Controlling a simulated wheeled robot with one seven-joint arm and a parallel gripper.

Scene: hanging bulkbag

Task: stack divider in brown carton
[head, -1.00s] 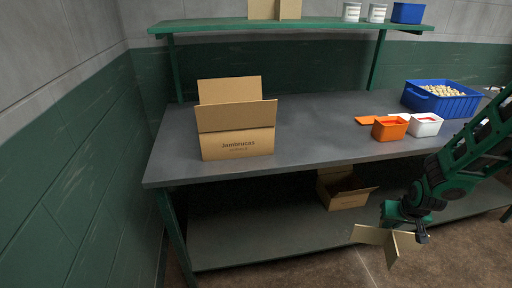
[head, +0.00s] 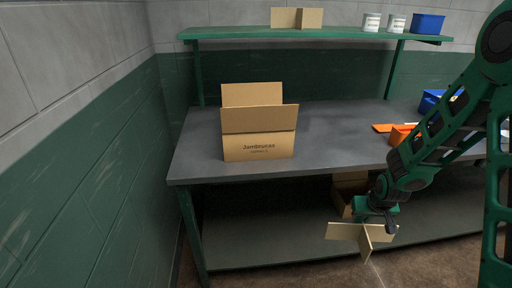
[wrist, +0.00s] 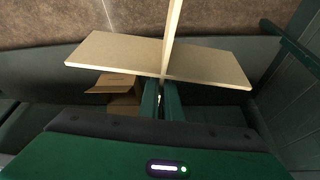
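The brown carton (head: 258,147) stands open on the grey table at the left, its flaps up and printing on its front. My gripper (head: 377,216) is in front of the table, below the tabletop level and to the right of the carton. It is shut on a cross-shaped tan divider (head: 347,232), which hangs clear of the table. In the wrist view the divider (wrist: 205,63) spreads out beyond the fingers (wrist: 161,98), which pinch it near its crossing. The inside of the carton is hidden in the head view.
Another cross-shaped divider (head: 297,18) stands on the green upper shelf (head: 240,33), with white tubs (head: 371,22) and a blue bin (head: 428,24). An orange tub (head: 401,134) sits on the table (head: 330,122) at the right. An open box (head: 348,186) is on the lower shelf.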

